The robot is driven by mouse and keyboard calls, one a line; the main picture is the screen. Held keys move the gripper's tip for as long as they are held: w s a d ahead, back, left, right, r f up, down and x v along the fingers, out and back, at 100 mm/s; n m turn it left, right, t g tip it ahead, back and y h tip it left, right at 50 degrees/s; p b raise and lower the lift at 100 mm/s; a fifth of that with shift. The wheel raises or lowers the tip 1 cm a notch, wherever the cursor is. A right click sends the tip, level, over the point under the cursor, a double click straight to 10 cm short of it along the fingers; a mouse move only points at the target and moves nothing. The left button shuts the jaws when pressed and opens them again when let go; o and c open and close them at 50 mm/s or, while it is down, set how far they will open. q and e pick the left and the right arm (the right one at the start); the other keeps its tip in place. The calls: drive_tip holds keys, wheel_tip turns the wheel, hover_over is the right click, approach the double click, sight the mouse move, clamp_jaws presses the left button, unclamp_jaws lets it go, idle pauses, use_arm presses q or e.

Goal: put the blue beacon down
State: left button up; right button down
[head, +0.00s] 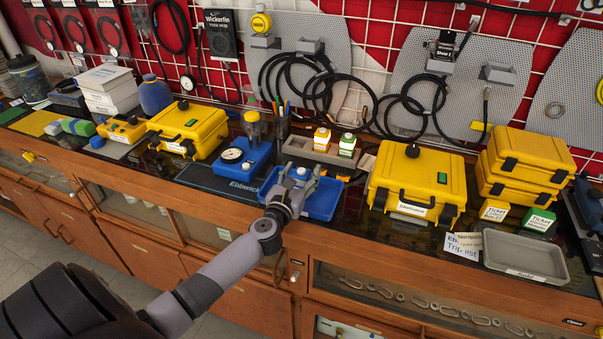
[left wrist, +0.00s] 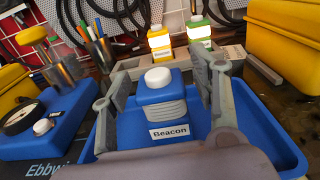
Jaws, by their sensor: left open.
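The blue beacon (left wrist: 160,93), a small blue block with a white cap and a ribbed grey front, stands upright in the blue tray (left wrist: 258,136) in the left wrist view. A "Beacon" label shows just below it. My left gripper (left wrist: 158,72) is open, with one finger on each side of the beacon and gaps visible between. In the head view my left gripper (head: 292,184) is over the blue tray (head: 322,203) and hides much of the beacon. My right gripper is not in view.
Left of the tray is a blue Ebbwick regulator stand (head: 240,166) with a gauge. A yellow case (head: 418,185) stands close on the right. A grey tray (head: 525,255) lies farther right.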

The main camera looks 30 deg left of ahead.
use_arm(q)
drive_tip(key=shift+r, duration=0.3)
drive_tip(key=b+v, duration=0.1)
drive_tip(key=v, duration=1)
drive_tip(key=shift+f, duration=0.2)
drive_tip(key=shift+s+d+r, duration=0.1)
drive_tip(key=shift+s+d, duration=0.1)
drive_tip(key=shift+s, duration=0.3)
